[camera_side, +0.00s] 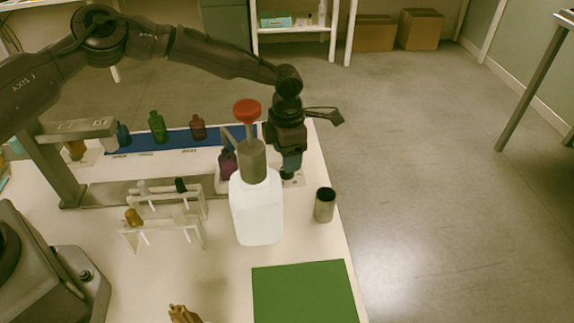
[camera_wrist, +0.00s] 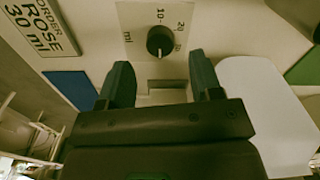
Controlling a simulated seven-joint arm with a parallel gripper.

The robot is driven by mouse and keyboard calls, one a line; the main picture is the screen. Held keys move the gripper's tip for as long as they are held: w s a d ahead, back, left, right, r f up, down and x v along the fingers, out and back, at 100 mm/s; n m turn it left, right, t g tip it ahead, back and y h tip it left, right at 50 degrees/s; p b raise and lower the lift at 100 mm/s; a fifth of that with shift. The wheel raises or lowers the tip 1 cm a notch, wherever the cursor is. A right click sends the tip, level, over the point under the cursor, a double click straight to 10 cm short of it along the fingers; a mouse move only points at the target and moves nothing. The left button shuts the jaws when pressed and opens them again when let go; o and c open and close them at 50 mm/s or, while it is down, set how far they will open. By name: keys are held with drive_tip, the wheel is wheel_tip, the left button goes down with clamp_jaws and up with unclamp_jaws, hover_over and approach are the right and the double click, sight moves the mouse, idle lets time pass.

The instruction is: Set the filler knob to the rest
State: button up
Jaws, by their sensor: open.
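The filler knob (camera_wrist: 160,41) is a round black knob on a pale dial plate (camera_wrist: 133,17) marked 10, 20, 30 and ml. In the wrist view it stands just beyond my fingertips. A small light mark shows near its lower edge, but its exact pointing is hard to read. My gripper (camera_wrist: 160,78) is open, its two dark fingers apart with nothing between them. In the side view my gripper (camera_side: 288,174) points down at the plate (camera_side: 297,181) behind the white jug; the knob is mostly hidden there.
A white jug (camera_side: 257,210) with a red-topped grey neck stands close beside my gripper. An order card (camera_wrist: 42,25) reads ROSE 30 ml. Coloured bottles (camera_side: 157,127) stand at the back, a small rack (camera_side: 165,213) at left, a metal cup (camera_side: 324,205) and green mat (camera_side: 303,293) at right.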

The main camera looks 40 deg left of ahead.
drive_tip(key=shift+f, duration=2.1)
drive_tip(key=c, duration=0.9)
